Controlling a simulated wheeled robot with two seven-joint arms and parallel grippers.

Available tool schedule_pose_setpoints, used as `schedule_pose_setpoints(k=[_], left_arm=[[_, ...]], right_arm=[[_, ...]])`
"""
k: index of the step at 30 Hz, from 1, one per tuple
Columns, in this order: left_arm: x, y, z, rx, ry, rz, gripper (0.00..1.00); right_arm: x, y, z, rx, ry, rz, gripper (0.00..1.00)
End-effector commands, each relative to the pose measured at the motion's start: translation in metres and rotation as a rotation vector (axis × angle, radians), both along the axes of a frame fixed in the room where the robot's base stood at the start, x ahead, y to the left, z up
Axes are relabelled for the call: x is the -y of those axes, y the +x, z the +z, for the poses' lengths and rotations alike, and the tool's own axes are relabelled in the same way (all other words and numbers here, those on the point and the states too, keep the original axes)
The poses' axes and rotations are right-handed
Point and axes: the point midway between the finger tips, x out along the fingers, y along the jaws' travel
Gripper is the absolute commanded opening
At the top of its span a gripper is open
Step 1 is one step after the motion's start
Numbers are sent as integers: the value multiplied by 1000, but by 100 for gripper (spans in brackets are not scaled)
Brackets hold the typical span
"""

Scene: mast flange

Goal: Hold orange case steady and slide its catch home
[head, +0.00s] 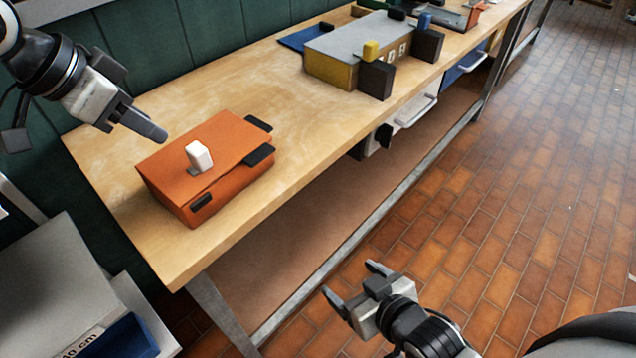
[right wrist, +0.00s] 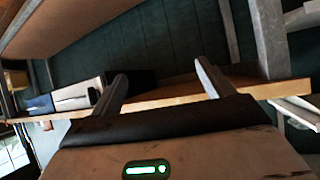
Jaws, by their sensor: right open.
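The orange case (head: 215,150) sits on the near end of the wooden workbench. A white knob (head: 199,156) stands on its lid, taken to be the catch, with black pieces at its right edge and a dark slot on its front face. My left gripper (head: 158,137) hangs just above and behind the case's left back corner, apart from it as far as I can tell. Its fingers overlap in the view, so its opening is unclear. My right gripper (head: 352,282) is open and empty, out over the floor in front of the bench. Its spread fingers show in the right wrist view (right wrist: 165,85).
A grey and yellow box (head: 335,68) with dark blocks stands further along the workbench (head: 175,95). A white handle (head: 416,111) sticks out below the bench edge. A grey surface with a blue bin (head: 125,340) is at lower left. The tiled floor at right is clear.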

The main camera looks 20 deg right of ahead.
Motion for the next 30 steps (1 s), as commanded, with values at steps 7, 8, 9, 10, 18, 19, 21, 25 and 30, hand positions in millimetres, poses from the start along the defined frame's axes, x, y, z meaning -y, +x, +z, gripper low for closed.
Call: schedule_pose_setpoints(k=[7,8,9,10,18,19,21,25,30], left_arm=[[1,0,0,1,-2,0,36],[1,0,0,1,-2,0,36],[1,0,0,1,-2,0,36],[1,0,0,1,-2,0,36],[1,0,0,1,-2,0,36],[1,0,0,1,-2,0,36],[1,0,0,1,-2,0,36],[1,0,0,1,-2,0,36],[1,0,0,1,-2,0,36]], right_arm=[[7,54,93,363,84,110,80],[5,57,103,398,101,136,80],[1,59,116,435,123,172,80],[-1,60,124,460,138,199,80],[-17,64,155,535,207,328,80],[-18,66,155,537,210,329,80],[-23,74,156,537,211,327,80],[-35,93,156,539,211,326,80],[-54,121,156,537,210,325,80]])
